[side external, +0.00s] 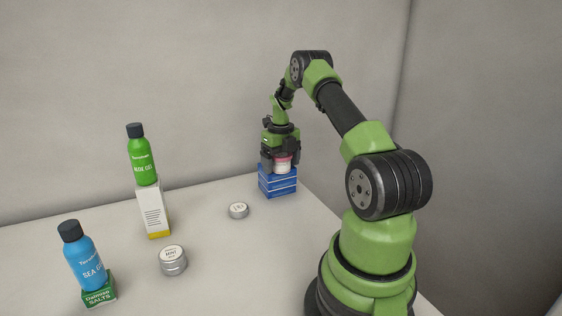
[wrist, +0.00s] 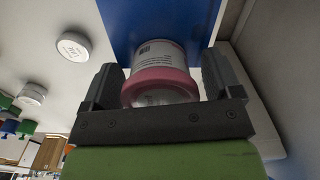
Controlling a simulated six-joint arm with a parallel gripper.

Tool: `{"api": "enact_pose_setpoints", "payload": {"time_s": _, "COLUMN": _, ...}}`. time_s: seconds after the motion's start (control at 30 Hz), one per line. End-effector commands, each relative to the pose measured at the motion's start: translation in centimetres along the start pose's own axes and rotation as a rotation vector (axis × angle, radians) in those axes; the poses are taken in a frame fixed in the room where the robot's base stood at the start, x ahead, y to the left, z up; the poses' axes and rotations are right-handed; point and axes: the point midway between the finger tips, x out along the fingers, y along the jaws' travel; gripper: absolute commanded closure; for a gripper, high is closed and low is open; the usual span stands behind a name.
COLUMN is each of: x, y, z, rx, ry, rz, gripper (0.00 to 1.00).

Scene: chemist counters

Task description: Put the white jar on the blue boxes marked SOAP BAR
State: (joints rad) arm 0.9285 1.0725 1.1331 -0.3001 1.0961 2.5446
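The white jar (wrist: 157,52) has a pink lid (wrist: 160,82) and a printed label, and sits between the two fingers of my gripper (wrist: 162,85). In the side view the white jar (side external: 282,167) appears upright at the top of the blue boxes (side external: 278,182), at the far right of the counter. The boxes' blue top (wrist: 118,28) lies beyond the jar in the wrist view. The fingers flank the jar closely. I cannot tell whether they press on it, or whether its base touches the boxes. The box lettering is not readable.
A green bottle (side external: 142,160) stands on a white box (side external: 153,208). A blue bottle (side external: 84,259) stands on a green box (side external: 99,291). Two round tins, a small one (side external: 238,210) and a larger one (side external: 173,260), lie on the counter. A wall stands close behind.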

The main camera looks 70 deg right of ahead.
Motion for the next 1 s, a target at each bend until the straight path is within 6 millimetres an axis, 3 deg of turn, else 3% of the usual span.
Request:
{"api": "enact_pose_setpoints", "payload": {"time_s": 0.37, "x": -0.5, "y": 0.0, "z": 0.0, "rx": 0.0, "ry": -0.001, "rz": 0.0, "gripper": 0.08}}
{"api": "enact_pose_setpoints", "payload": {"time_s": 0.47, "x": -1.8, "y": 0.0, "z": 0.1, "rx": -0.001, "ry": -0.003, "rz": -0.002, "gripper": 0.08}}
{"api": "enact_pose_setpoints", "payload": {"time_s": 0.8, "x": -9.1, "y": 0.0, "z": 0.1, "rx": -0.001, "ry": -0.005, "rz": -0.003, "gripper": 0.08}}
{"api": "enact_pose_setpoints", "payload": {"time_s": 1.0, "x": -11.7, "y": 0.0, "z": 0.0, "rx": -0.001, "ry": -0.002, "rz": -0.001, "gripper": 0.08}}
